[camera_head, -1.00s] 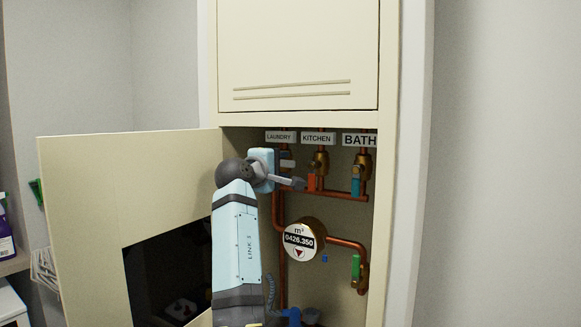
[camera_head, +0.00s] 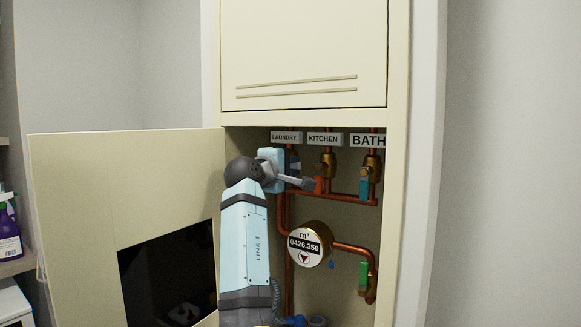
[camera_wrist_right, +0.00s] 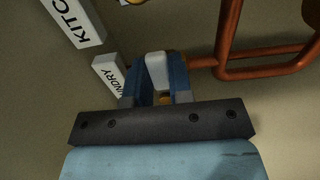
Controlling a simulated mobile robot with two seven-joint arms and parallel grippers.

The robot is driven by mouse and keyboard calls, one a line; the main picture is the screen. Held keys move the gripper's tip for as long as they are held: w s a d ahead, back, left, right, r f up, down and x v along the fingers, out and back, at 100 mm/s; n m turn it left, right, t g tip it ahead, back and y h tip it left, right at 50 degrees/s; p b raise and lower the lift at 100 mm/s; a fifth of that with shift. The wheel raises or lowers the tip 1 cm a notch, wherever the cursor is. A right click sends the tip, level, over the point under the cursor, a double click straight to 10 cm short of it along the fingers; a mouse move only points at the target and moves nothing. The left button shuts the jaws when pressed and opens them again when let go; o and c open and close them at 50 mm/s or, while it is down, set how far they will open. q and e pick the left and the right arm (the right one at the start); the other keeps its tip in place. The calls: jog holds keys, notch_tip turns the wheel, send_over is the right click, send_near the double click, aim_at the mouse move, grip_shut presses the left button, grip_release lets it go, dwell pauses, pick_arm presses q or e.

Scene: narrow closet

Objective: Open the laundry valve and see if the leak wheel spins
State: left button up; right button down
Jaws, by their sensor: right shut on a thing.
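The LAUNDRY label (camera_head: 284,137) hangs at the top left of the open cabinet. My right gripper (camera_head: 291,166) is below it, at the laundry pipe, and hides most of that valve in the head view. In the right wrist view, the blue fingers of my right gripper (camera_wrist_right: 156,88) are shut on a pale laundry valve handle (camera_wrist_right: 157,70). I cannot tell how far the valve is turned. The round brass water meter (camera_head: 306,243) reads 0426.350. Its leak wheel, a small red triangle (camera_head: 304,258), sits below the digits. My left gripper is not in view.
The red kitchen handle (camera_head: 318,185) is close on the right, then the teal bath handle (camera_head: 364,186). A green handle (camera_head: 363,276) is on the lower right pipe. The cabinet door (camera_head: 80,215) stands open at left.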

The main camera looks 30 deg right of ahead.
jog(key=shift+f+m, duration=0.1)
jog(key=shift+m, duration=0.2)
pick_arm(q)
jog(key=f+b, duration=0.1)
jog(key=b, duration=0.1)
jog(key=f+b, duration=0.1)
jog(key=b, duration=0.1)
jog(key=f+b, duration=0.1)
jog(key=b, duration=0.1)
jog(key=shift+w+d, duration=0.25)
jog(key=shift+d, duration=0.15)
pick_arm(e)
jog(key=w+f+m, duration=0.1)
jog(key=m, duration=0.4)
jog(key=w+a+f+m, duration=0.1)
jog(key=m, duration=0.5)
jog(key=w+f+m, duration=0.1)
jog(key=m, duration=0.5)
jog(key=shift+w+a+f, duration=0.2)
jog(key=shift+w, duration=0.1)
jog(key=shift+m, duration=0.3)
jog(key=c, duration=1)
grip_release()
jog(key=shift+w+f, duration=0.1)
